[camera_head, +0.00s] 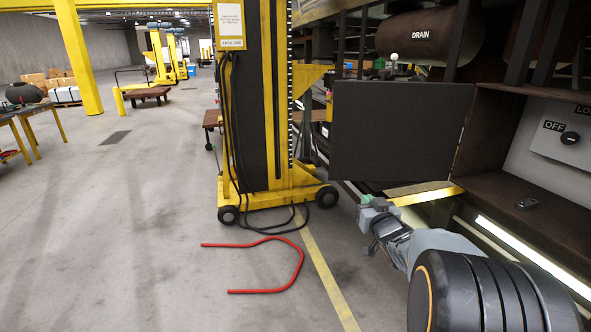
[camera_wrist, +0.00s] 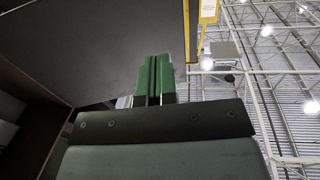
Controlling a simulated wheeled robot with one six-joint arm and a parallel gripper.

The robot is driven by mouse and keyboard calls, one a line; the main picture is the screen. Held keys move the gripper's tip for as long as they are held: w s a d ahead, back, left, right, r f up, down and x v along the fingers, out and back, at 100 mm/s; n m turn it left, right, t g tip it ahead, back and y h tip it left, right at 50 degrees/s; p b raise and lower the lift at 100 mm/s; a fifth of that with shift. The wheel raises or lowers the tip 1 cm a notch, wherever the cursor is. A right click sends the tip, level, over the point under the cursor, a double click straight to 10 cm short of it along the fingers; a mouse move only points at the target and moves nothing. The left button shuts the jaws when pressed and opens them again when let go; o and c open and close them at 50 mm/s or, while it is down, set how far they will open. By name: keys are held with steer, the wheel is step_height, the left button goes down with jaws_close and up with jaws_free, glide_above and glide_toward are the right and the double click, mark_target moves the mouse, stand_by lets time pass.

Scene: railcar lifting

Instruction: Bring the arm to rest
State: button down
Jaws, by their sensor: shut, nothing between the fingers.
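My arm reaches from the lower right in the head view, and my gripper (camera_head: 366,200) is at its far end, below the dark open door panel (camera_head: 395,130). In the wrist view, the green fingers of my gripper (camera_wrist: 153,78) are together with nothing between them. The wrist camera looks upward, with the dark panel (camera_wrist: 100,40) behind and to the left of the fingers. The gap between the gripper and the panel cannot be judged exactly.
A yellow jack column (camera_head: 270,100) on wheels stands left of the panel. A red bent bar (camera_head: 300,262) lies on the floor. At the right is an open box with an OFF switch (camera_head: 570,138) and a small dark object (camera_head: 526,203).

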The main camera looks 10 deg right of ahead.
steer(key=s+f+m+g+h, duration=0.2)
steer(key=s+f+g+h, duration=0.1)
steer(key=s+f+g, duration=0.65)
steer(key=s+a+r+n+g+y+p, duration=0.1)
steer(key=s+a+g+y, duration=0.1)
steer(key=s+a, duration=0.4)
steer(key=s+a+r+n+g+y, duration=0.1)
steer(key=s+a, duration=0.5)
steer(key=a, duration=0.7)
steer(key=shift+n+g+y+p, duration=0.4)
steer(key=shift+n+g+y, duration=0.3)
steer(key=shift+g+y, duration=0.25)
